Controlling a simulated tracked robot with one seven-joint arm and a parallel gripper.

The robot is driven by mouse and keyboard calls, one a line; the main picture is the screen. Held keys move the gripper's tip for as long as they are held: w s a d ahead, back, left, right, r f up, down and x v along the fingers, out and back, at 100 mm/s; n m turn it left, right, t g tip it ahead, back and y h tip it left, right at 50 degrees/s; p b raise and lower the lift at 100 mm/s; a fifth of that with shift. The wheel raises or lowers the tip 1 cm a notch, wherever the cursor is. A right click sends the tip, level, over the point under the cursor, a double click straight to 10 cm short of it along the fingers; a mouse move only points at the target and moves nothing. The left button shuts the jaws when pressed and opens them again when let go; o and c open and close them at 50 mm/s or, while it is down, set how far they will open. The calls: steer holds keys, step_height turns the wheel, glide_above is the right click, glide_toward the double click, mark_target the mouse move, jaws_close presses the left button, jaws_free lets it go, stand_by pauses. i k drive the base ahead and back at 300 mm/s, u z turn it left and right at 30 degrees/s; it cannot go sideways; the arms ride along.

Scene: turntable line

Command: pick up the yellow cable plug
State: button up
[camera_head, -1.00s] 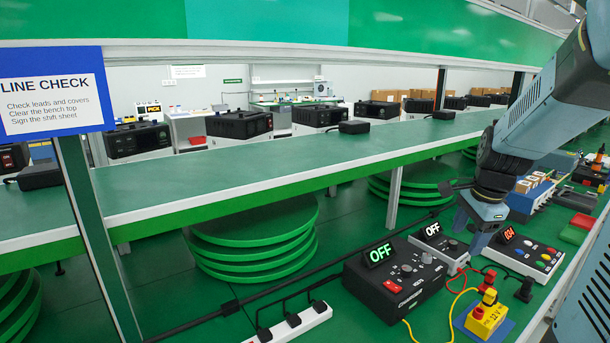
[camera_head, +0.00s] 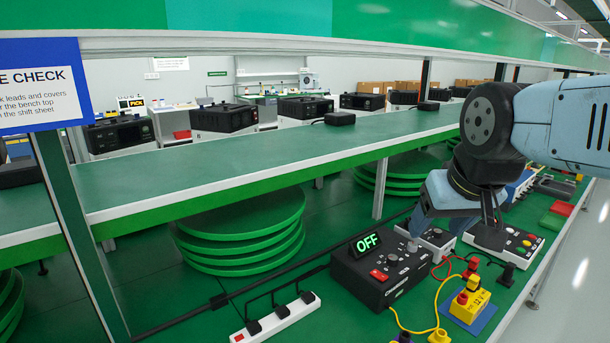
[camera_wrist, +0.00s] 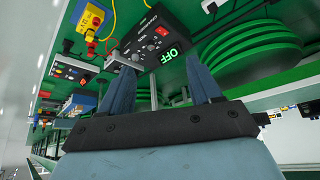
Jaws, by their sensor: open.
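The yellow cable plug (camera_head: 439,336) lies at the bottom edge of the head view, partly cut off, beside a dark plug (camera_head: 404,338). A thin yellow cable (camera_head: 437,297) loops near it. I cannot make out the plug surely in the wrist view. My gripper (camera_head: 436,228) hangs over the back of the bench, above and behind the plug, near the black power supply (camera_head: 383,272). Its two blue fingers stand apart in the wrist view (camera_wrist: 161,68), with nothing between them.
A yellow 12 V box (camera_head: 468,304) sits on a blue mat right of the power supply. A white power strip (camera_head: 275,320) lies left. A button panel (camera_head: 505,242) stands farther right. The raised green shelf (camera_head: 250,175) crosses behind.

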mark_target(473, 281)
steer(key=z, duration=1.15)
steer(key=k, duration=0.45)
steer(key=u, duration=0.15)
steer(key=i, duration=0.45)
steer(key=u, duration=0.1)
